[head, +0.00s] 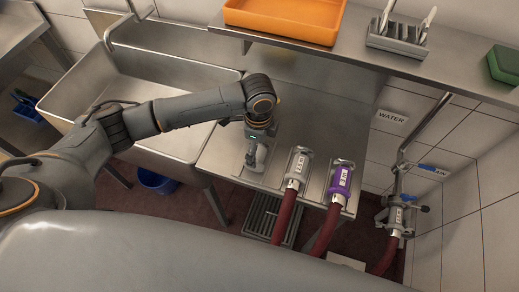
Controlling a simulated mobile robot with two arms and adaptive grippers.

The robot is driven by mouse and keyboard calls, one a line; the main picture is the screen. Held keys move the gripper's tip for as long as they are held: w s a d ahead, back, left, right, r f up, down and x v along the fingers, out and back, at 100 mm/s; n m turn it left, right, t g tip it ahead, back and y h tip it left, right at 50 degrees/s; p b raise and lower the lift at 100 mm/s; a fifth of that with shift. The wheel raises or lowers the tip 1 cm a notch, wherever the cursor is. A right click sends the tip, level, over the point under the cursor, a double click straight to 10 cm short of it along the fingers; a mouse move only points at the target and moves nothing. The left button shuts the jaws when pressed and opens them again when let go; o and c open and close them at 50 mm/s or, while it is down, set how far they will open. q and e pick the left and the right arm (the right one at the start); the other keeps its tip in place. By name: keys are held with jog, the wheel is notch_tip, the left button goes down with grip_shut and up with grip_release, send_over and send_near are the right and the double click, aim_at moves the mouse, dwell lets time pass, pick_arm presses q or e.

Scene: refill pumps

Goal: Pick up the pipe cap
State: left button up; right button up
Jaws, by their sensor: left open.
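My left arm reaches in from the left and bends down over the steel counter (226,150). My left gripper (254,156) points down at the counter and is open. A pale grey piece (260,157), which looks like the pipe cap, sits on the counter right at its fingers. The fingers partly hide it, and I cannot tell whether they touch it. My right gripper is not in view.
Right of the gripper, two red hoses end in a grey coupling (298,165) and a purple coupling (341,181). A third hose joins a wall pipe (397,218) at right. A shelf above holds an orange tray (286,18). A sink (165,77) lies left.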

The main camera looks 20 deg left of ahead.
aim_at(258, 152)
pick_arm(q)
jog(key=shift+s+a+f+p, duration=0.1)
jog(key=shift+f+p, duration=0.2)
jog(key=shift+f, duration=0.8)
jog(key=shift+s+a+f+p, duration=0.1)
jog(key=shift+f+p, duration=0.15)
jog(key=shift+f, duration=0.8)
jog(key=shift+c, duration=0.4)
jog(key=c, duration=1.3)
jog(key=shift+r, duration=0.1)
jog(key=shift+c, duration=0.2)
